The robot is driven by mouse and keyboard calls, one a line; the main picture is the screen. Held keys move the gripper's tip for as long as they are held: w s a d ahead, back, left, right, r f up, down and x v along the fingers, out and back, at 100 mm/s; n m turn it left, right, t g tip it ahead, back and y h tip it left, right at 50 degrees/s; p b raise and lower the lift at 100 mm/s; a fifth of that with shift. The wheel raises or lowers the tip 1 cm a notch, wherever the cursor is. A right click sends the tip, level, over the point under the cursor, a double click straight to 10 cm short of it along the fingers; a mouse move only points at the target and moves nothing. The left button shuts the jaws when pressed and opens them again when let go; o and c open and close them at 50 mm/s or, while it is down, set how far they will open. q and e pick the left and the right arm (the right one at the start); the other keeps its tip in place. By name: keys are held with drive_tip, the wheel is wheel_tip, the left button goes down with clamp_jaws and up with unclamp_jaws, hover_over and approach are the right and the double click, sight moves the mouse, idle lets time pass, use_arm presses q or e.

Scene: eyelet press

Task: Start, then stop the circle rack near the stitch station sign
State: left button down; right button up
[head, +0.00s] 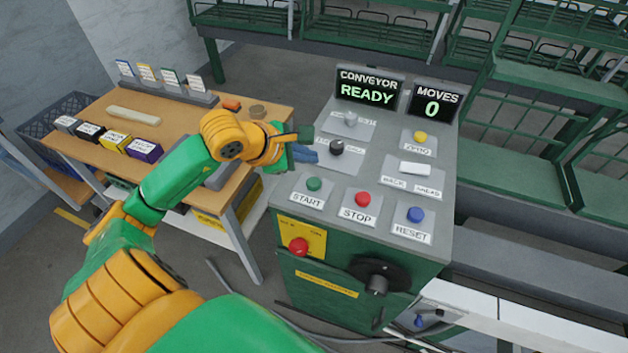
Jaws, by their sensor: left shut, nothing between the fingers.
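A control console (268,205) stands in the middle. Its display (369,90) reads CONVEYOR READY, and a second display (433,103) reads MOVES 0. A green START button (314,184), a red STOP button (362,199) and a blue RESET button (415,214) sit along its near edge. Behind them are a black knob (336,147), a grey knob (350,119), a yellow button (420,137) and a white switch (415,169). My left gripper (308,150) is shut and empty, by the console's left edge near the black knob. I cannot identify a circle rack or stitch station sign.
A wooden table (180,122) at left holds small coloured boxes (115,141) and standing cards (145,72). Green wire racks (510,135) line the back and right. A red knob (299,245) and black rotary handle (377,282) are on the console's front.

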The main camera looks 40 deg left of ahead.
sight(309, 184)
use_arm(q)
wheel_tip(309, 184, down, 4)
drive_tip(key=b, duration=0.3)
drive_tip(key=shift+a+f, duration=0.1)
drive_tip(key=shift+f, duration=0.1)
drive_tip(key=shift+f+b, duration=0.2)
drive_tip(key=shift+b, duration=0.2)
drive_tip(key=shift+r, duration=0.1)
idle(0.7)
idle(0.4)
drive_tip(key=shift+f+b, duration=0.45)
drive_tip(key=shift+b, duration=0.15)
